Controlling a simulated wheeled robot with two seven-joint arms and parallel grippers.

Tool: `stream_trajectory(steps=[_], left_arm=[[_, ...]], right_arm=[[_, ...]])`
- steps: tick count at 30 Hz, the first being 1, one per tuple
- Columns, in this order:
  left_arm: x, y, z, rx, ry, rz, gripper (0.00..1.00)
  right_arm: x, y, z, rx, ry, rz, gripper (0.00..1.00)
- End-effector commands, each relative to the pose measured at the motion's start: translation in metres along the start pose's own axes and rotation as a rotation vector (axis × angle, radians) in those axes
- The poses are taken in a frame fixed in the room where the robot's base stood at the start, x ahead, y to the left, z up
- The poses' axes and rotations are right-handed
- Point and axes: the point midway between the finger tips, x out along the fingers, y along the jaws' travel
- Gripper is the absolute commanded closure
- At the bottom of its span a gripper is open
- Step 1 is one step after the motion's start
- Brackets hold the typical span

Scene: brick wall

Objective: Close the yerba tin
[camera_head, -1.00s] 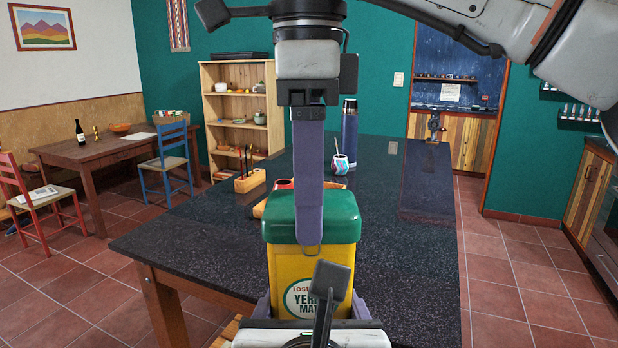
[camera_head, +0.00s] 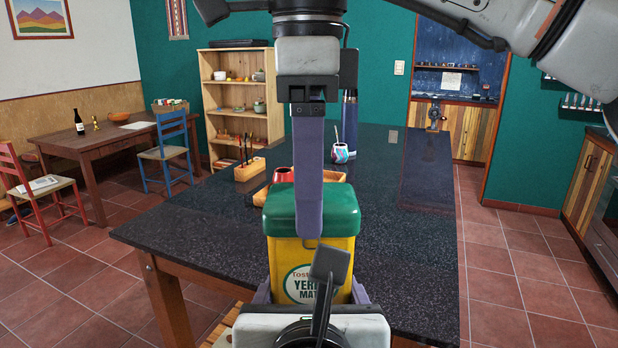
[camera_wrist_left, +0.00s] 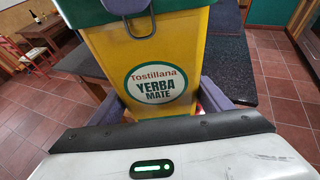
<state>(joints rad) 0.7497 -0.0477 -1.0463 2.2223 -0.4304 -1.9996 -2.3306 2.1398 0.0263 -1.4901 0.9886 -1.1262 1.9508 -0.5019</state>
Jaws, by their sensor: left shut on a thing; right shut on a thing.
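The yerba tin (camera_head: 289,252) is yellow with a round "Yerba Mate" label, upright near the bottom middle of the head view; it also shows in the wrist view (camera_wrist_left: 190,60). My left gripper (camera_head: 311,290) is shut on its body, one purple finger on each side. The tin's green lid (camera_head: 343,215) sits over its top. My right gripper (camera_head: 309,232) comes straight down from above and is shut on the lid, its near finger across the lid's front. I cannot tell whether the lid is fully seated; its far side is hidden.
The dark stone counter (camera_head: 400,240) lies behind the tin, mostly clear. It holds a wooden tray (camera_head: 262,196) with a red item, a utensil holder (camera_head: 250,170), a mate cup (camera_head: 341,153) and a bottle (camera_head: 350,120). A wooden shelf (camera_head: 240,100) stands beyond.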

Motion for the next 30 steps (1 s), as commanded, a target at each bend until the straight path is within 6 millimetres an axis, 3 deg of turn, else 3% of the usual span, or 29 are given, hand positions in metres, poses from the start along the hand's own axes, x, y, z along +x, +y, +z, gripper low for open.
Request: stream_trajectory(steps=[5, 6, 10, 20, 30], left_arm=[[-0.001, 0.0, 0.002, -0.003, -0.005, -0.002, 0.71], [-0.001, 0.0, 0.002, -0.003, -0.005, -0.002, 0.71], [-0.001, 0.0, 0.002, -0.003, -0.005, -0.002, 0.71], [-0.001, 0.0, 0.002, -0.003, -0.006, -0.002, 0.71], [-0.001, 0.0, 0.002, -0.003, -0.006, -0.002, 0.71]], right_arm=[[0.004, 0.0, 0.0, 0.0, -0.001, 0.0, 0.56], [0.004, 0.0, 0.0, 0.0, -0.001, 0.0, 0.33], [0.004, 0.0, 0.0, 0.0, -0.001, 0.0, 0.13], [0.001, 0.0, 0.0, 0.0, 0.0, 0.0, 0.13], [-0.047, -0.001, 0.0, 0.006, 0.002, -0.007, 0.13]])
